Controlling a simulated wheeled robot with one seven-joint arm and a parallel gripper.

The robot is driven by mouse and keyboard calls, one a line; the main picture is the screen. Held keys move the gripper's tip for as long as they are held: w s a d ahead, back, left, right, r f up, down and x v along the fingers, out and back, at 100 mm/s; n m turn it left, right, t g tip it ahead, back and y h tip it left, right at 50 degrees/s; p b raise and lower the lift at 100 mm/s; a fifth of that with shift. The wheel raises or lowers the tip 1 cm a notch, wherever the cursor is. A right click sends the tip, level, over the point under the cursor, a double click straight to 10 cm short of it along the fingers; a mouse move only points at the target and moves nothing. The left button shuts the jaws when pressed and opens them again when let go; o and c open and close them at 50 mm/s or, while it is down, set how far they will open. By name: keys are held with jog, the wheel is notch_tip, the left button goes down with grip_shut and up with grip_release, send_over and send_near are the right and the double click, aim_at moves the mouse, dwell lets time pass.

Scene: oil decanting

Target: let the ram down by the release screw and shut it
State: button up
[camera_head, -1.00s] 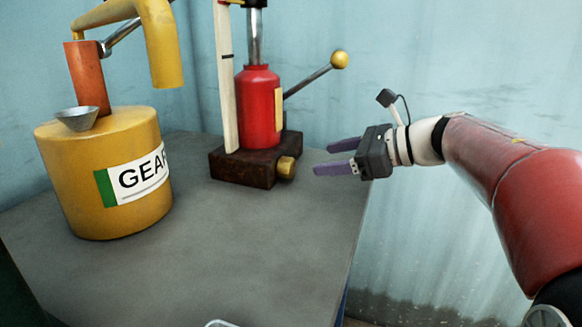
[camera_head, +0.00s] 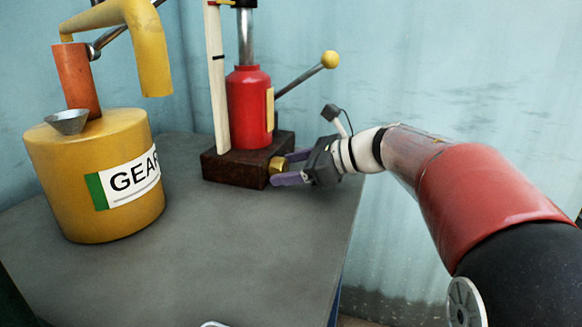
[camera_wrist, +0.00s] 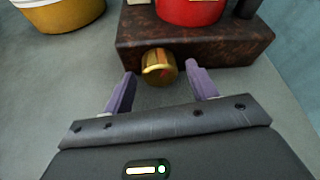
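The red bottle jack (camera_head: 249,105) stands on its dark brown base block (camera_head: 235,167), with its bright ram (camera_head: 245,38) extended above the red body. The brass release screw (camera_head: 278,165) sticks out of the block's front right side. In the wrist view the screw (camera_wrist: 158,66) shows as a ribbed gold knob. My gripper (camera_head: 288,167) is open, its purple fingers on either side of the screw. In the wrist view the gripper (camera_wrist: 160,84) has clear gaps between each finger and the knob, with the knob at or just beyond the fingertips.
A yellow gear-oil can (camera_head: 95,180) with a spout and small funnel (camera_head: 68,121) stands at the left. A pale upright strip (camera_head: 217,80) stands beside the jack. The pump lever (camera_head: 305,80) slants up right. The grey tabletop (camera_head: 220,240) is clear in front.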

jog(key=c, duration=0.8)
jog(key=shift+c, duration=0.2)
